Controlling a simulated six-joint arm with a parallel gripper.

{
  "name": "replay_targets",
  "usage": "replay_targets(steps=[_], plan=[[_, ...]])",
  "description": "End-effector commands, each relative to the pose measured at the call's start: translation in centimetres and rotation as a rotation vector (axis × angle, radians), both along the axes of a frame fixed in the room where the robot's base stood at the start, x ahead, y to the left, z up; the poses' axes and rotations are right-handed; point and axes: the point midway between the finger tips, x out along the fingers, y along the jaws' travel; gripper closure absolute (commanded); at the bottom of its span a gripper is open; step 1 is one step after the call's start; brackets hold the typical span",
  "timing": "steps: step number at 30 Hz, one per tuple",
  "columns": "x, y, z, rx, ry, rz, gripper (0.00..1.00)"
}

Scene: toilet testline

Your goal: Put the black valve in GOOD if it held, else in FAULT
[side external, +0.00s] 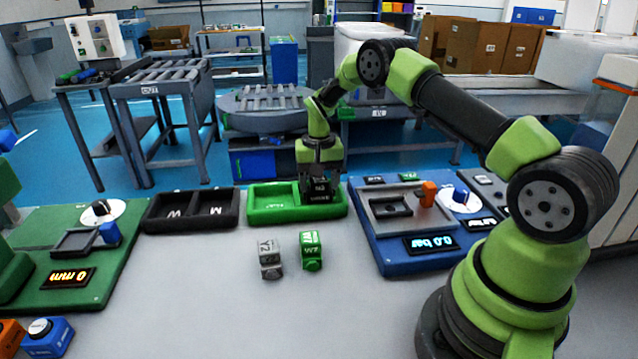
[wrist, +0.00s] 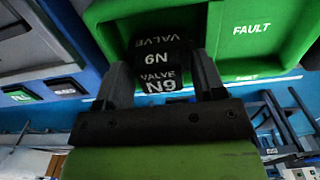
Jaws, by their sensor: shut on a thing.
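My gripper (side external: 320,172) is shut on the black valve (side external: 318,190), marked N9, which also shows between the fingers in the wrist view (wrist: 158,82). The valve is at the right end of the green tray (side external: 265,218) in the side view; whether it touches the tray I cannot tell. In the wrist view the word FAULT stands on the tray (wrist: 250,50) to the right of the valve. No GOOD label is readable. The blue test station (side external: 400,265) shows 0.0 bar, upside down.
A grey valve (side external: 270,258) and a green valve (side external: 311,250) stand on the table in front of the tray. A black tray (side external: 192,225) is left of the green one. A green gauge station (side external: 100,285) is at far left. The front middle of the table is clear.

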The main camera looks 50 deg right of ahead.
Motion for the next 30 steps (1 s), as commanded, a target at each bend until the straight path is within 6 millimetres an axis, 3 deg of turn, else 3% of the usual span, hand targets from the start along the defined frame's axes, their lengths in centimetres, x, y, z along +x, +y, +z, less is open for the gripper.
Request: replay_targets(steps=[13, 14, 17, 25, 30], plan=[[0.0, 0.0, -1.0, -0.001, -0.001, 0.000, 0.69], [0.0, 0.0, -1.0, -0.001, -0.001, 0.000, 0.32], [0.0, 0.0, -1.0, -0.001, -0.001, 0.000, 0.11], [-0.1, -0.1, -0.7, -0.002, 0.002, -0.001, 0.11], [0.0, -0.1, 1.6, -0.004, -0.004, 0.001, 0.11]])
